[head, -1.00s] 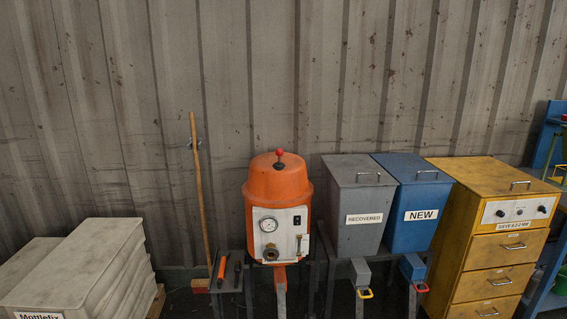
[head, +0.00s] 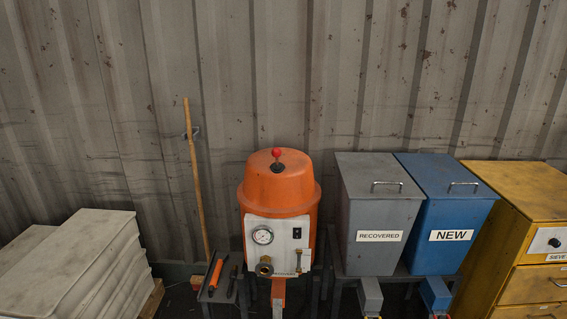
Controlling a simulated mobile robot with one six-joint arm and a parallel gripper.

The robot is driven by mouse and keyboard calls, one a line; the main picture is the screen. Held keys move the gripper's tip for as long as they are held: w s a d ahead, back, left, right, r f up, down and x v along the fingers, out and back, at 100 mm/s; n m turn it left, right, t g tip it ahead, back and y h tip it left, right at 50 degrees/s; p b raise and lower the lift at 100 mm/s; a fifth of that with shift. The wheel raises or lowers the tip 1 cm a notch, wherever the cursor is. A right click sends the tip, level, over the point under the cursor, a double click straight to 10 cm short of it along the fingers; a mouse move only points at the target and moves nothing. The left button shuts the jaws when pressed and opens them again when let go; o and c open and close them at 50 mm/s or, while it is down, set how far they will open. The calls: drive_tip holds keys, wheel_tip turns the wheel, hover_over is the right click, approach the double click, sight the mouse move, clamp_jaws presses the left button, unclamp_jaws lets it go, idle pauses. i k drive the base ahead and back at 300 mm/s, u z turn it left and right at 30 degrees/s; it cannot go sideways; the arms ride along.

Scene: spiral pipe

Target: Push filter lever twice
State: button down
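The orange domed machine (head: 281,185) stands near the middle of the head view, against the metal wall. A red-knobbed lever (head: 276,154) stands upright on top of its dome. The white front panel (head: 278,247) carries a round gauge (head: 262,235), a black switch, a brass fitting (head: 264,267) and a small upright part at the right. No label names any of these as the filter lever. My gripper does not show in the head view.
A grey RECOVERED bin (head: 379,205) and a blue NEW bin (head: 440,225) stand to the right, then a yellow drawer cabinet (head: 530,230). Pale stacked bags (head: 85,265) lie at the left. A broom (head: 195,180) leans on the wall. An orange-handled tool (head: 215,274) lies on a small stand.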

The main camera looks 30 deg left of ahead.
sight(275, 151)
drive_tip(key=z, duration=0.05)
drive_tip(key=i, duration=0.25)
drive_tip(key=z, duration=0.6)
drive_tip(key=k, duration=0.2)
drive_tip(key=u, duration=3.35)
drive_tip(key=i, duration=1)
drive_tip(key=u, duration=0.1)
